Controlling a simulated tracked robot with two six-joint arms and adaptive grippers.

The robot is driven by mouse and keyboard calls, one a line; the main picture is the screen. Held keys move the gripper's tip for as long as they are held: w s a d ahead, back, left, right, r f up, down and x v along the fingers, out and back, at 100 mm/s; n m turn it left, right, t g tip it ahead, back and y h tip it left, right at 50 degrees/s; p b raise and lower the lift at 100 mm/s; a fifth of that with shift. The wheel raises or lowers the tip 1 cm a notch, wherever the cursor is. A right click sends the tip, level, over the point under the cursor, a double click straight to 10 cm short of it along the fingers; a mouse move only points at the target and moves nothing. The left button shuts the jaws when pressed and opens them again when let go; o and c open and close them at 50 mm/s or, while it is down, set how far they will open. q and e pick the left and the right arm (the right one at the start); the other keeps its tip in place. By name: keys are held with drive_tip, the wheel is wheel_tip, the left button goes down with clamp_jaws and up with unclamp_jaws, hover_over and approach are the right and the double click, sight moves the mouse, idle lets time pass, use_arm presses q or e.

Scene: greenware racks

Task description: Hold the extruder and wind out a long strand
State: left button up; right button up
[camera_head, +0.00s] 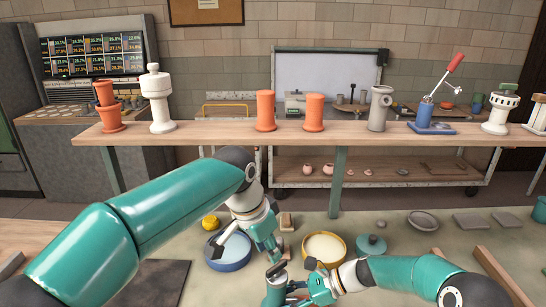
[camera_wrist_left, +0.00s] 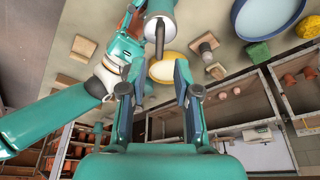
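The extruder (camera_head: 275,293) is a teal barrel with a grey rod at its top, low in the middle of the head view. In the left wrist view its pale end and grey rod (camera_wrist_left: 159,38) show at the top. My left gripper (camera_head: 274,255) is just above the rod; its two fingers (camera_wrist_left: 155,85) are apart, with the rod's end showing in line with the gap and no clear contact. My right gripper (camera_head: 300,288) comes from the right and appears closed around the barrel's side; its fingertips are partly hidden. No strand shows.
A blue-rimmed bowl (camera_head: 232,266), a yellow-rimmed bowl (camera_head: 343,258) and a teal lidded pot (camera_head: 371,245) sit on the grey bench. Behind, a wooden shelf (camera_head: 225,134) bears orange pots and a blue-based tool with a red handle (camera_head: 455,62). Wooden strips lie at the right.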

sight(276, 266)
use_arm(q)
drive_tip(key=shift+x, duration=3.4)
drive_tip(key=shift+c, duration=0.3)
clamp_jaws()
